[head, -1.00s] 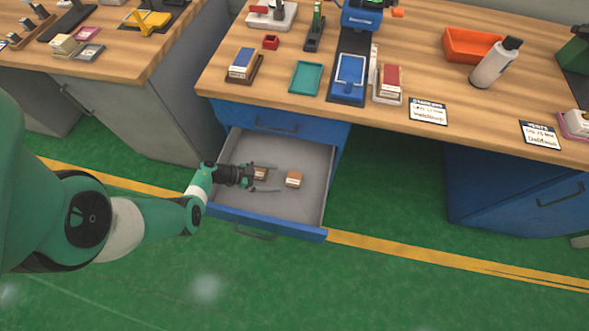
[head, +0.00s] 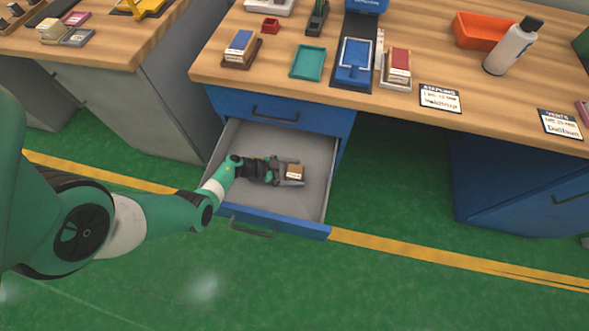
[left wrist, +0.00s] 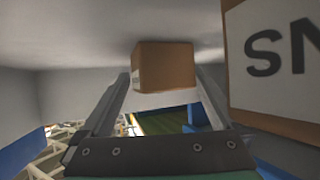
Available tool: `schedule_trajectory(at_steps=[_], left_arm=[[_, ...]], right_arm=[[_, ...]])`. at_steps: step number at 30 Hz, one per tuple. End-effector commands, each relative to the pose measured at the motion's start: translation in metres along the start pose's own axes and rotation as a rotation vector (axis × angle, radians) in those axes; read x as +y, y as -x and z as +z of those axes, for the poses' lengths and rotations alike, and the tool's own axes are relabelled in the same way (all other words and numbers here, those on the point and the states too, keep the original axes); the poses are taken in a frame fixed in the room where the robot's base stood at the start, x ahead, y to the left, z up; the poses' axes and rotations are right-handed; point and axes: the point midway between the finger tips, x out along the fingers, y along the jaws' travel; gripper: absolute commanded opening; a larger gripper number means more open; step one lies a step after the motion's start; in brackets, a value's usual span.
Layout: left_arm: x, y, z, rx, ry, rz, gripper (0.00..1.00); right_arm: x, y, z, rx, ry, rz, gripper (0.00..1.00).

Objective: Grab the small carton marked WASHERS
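A small brown carton (head: 295,172) lies in the open drawer. In the left wrist view this carton (left wrist: 164,66) sits between the far ends of my fingers, its pale side label too small to read. My left gripper (head: 291,173) is open, with one finger on each side of it; I cannot tell whether they touch it. A second brown carton (left wrist: 252,103) is close at the right of the left wrist view, its white label showing "SN" and cut off. In the head view my gripper hides this second carton. No WASHERS marking is readable. My right gripper is not in view.
The drawer (head: 318,150) has grey inner walls and a blue front (head: 275,222). The workbench top (head: 425,65) above it holds a teal tray (head: 307,62), an orange bin (head: 480,30) and a white bottle (head: 511,48). Drawer floor to the carton's right is bare.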

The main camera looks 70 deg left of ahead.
Motion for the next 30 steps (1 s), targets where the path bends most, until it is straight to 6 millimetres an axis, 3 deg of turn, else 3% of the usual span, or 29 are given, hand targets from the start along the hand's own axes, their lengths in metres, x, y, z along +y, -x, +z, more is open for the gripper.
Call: schedule_trajectory(at_steps=[1,11,20,30], left_arm=[[0.0,0.0,0.0,0.0,0.0,0.0,0.87],[0.0,0.0,0.0,0.0,0.0,0.0,0.28],[0.0,0.003,-0.004,0.001,0.0,0.0,0.27],[0.0,0.032,-0.058,0.001,-0.001,-0.001,0.27]], right_arm=[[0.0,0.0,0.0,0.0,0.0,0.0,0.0],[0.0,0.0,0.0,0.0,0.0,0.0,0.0],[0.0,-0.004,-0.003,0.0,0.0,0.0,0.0],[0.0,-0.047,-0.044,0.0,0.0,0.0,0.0]])
